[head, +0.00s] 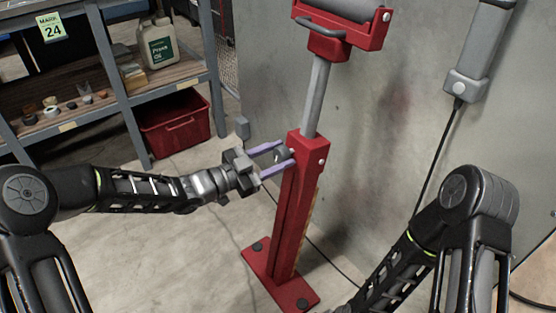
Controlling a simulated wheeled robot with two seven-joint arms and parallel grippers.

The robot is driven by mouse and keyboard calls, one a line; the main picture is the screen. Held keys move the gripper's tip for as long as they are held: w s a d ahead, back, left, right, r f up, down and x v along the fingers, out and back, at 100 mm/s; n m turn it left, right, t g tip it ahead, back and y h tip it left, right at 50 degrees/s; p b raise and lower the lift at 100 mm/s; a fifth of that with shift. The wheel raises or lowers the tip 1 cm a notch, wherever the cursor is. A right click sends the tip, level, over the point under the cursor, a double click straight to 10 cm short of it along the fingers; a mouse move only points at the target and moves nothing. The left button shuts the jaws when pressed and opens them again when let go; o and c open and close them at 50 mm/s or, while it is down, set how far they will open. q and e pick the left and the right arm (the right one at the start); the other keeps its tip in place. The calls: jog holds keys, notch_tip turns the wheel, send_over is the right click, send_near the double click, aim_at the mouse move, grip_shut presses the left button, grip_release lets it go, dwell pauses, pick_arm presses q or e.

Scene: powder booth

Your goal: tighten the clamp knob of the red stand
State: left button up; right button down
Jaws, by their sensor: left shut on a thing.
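The red stand (289,215) stands upright in the middle of the head view, on a flat red foot plate with dark bolts. A grey post rises from its red column to a red roller head (330,42) at the top. The dark clamp knob (281,156) sits on the left side of the column near its top. My left gripper (277,158) reaches in from the left, its purple fingers on either side of the knob and shut on it. The fingers partly hide the knob. My right arm shows at the lower right, but its gripper is out of view.
A grey shelf unit (118,78) with a white jug (158,44) and small items stands at the left. A red bin (174,124) is under it. A grey wall panel (385,150) stands close behind the stand. A black cable hangs at the right.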

pick_arm(q)
jog(key=m+b, duration=0.2)
jog(key=m, duration=0.2)
jog(key=shift+f+g, duration=0.1)
jog(key=shift+g, duration=0.3)
jog(key=m+b, duration=0.1)
jog(key=m, duration=0.3)
jog(key=shift+g, duration=0.4)
jog(key=m+b, duration=0.2)
jog(key=m, duration=0.2)
jog(key=shift+m+g+y+b, duration=0.3)
jog(key=shift+m+b, duration=0.2)
jog(key=shift+m, duration=1.1)
jog(key=o, duration=1.4)
jog(key=shift+r, duration=0.2)
jog(key=shift+c, duration=0.2)
jog(key=shift+a, duration=0.15)
